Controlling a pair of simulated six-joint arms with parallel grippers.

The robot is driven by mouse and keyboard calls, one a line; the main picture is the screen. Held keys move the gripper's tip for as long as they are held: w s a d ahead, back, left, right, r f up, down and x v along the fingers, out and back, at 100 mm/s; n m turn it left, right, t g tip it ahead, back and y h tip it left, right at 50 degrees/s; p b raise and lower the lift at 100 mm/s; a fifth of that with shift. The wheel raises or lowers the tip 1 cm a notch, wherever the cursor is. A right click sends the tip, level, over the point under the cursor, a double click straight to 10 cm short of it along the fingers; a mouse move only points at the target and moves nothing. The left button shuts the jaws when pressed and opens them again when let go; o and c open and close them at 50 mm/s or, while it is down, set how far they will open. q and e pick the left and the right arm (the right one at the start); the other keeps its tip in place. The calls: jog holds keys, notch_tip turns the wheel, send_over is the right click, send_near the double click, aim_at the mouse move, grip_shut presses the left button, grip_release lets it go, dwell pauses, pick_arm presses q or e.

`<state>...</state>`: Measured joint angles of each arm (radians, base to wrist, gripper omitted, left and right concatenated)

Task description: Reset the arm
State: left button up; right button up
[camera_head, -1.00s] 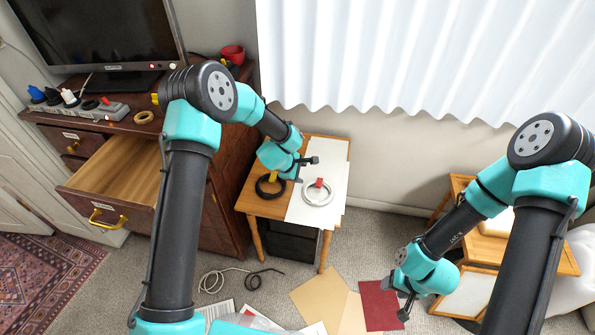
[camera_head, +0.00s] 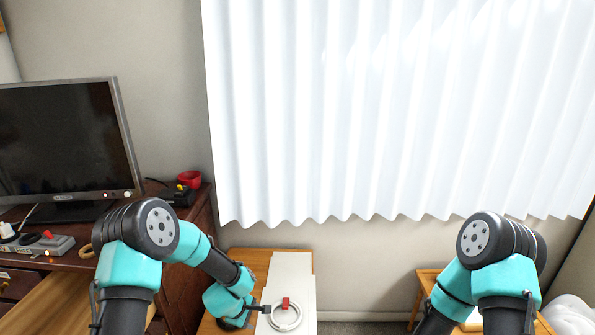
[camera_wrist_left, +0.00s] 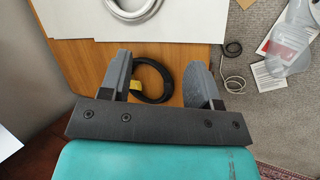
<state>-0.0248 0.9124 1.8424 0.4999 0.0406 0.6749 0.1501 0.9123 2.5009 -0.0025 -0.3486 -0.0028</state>
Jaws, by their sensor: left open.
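My left gripper (camera_head: 258,308) is over the small wooden table (camera_head: 257,262), left of a white coil (camera_head: 272,320) with a red tag. In the left wrist view my left gripper (camera_wrist_left: 161,72) is open, fingers wide apart. A black coil (camera_wrist_left: 168,84) with a yellow tag lies on the wood below and shows between the fingers; I cannot tell whether they touch it. The white coil's edge (camera_wrist_left: 133,13) shows beyond, on a white board. My right arm (camera_head: 455,290) is at the lower right; its gripper is out of the picture.
A white curtain (camera_head: 380,110) hangs behind. A second small table (camera_head: 428,278) is at right. Cables and papers lie on the carpet in the wrist view.

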pick_arm(q)
jog(key=s+a+f+m+g, duration=0.1)
jog(key=s+a+f+m, duration=0.2)
jog(key=s, duration=1)
jog(key=s+a+f+m+g, duration=0.2)
jog(key=s+m, duration=0.7)
jog(key=s, duration=0.5)
jog(key=shift+a+f, duration=0.5)
jog(key=shift+f, duration=0.1)
